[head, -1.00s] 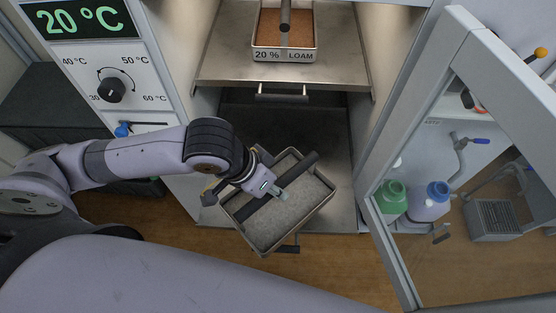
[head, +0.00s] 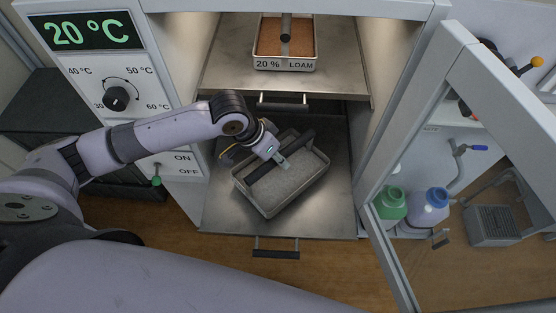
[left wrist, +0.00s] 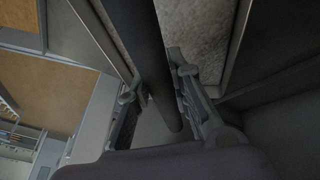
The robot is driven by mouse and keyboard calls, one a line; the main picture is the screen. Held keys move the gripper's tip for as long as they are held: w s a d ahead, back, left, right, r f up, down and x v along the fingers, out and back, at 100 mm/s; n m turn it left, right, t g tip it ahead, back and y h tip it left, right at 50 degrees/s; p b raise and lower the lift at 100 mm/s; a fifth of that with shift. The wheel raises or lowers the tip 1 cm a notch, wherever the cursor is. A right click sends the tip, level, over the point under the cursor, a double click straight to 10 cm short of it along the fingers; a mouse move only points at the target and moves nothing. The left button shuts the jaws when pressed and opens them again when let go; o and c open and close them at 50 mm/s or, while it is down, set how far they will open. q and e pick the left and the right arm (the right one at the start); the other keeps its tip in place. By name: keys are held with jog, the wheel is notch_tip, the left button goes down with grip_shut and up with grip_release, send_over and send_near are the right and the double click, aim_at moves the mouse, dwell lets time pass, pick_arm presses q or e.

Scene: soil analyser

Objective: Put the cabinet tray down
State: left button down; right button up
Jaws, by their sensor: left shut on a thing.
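The cabinet tray (head: 250,201) is a metal tray of grey soil with a dark bar handle across its top. It is turned askew over the lower pulled-out shelf (head: 325,218). I cannot tell whether its bottom touches the shelf. My left gripper (head: 281,162) is shut on the dark bar, coming in from the upper left. In the left wrist view the bar (left wrist: 146,45) runs between the two fingers, with grey soil (left wrist: 200,35) beside it. My right gripper is not in view.
Above, a tray labelled 20 % loam (head: 285,64) sits on the upper shelf (head: 220,75). The open glass door (head: 375,235) stands at right, with green (head: 390,203) and blue-capped (head: 429,207) bottles behind it. The lower shelf is bare around the tray. The control panel (head: 110,65) is at left.

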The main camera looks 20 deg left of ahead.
pick_arm(q)
jog(key=shift+f, duration=0.65)
jog(key=shift+w+f, duration=0.25)
jog(key=shift+f, duration=0.15)
jog(key=c, duration=1.9)
grip_release()
jog(key=shift+f, duration=0.15)
jog(key=o, duration=0.4)
jog(key=shift+a, duration=0.1)
jog(key=shift+o, duration=0.2)
jog(key=v, duration=1.2)
jog(key=shift+p, duration=0.3)
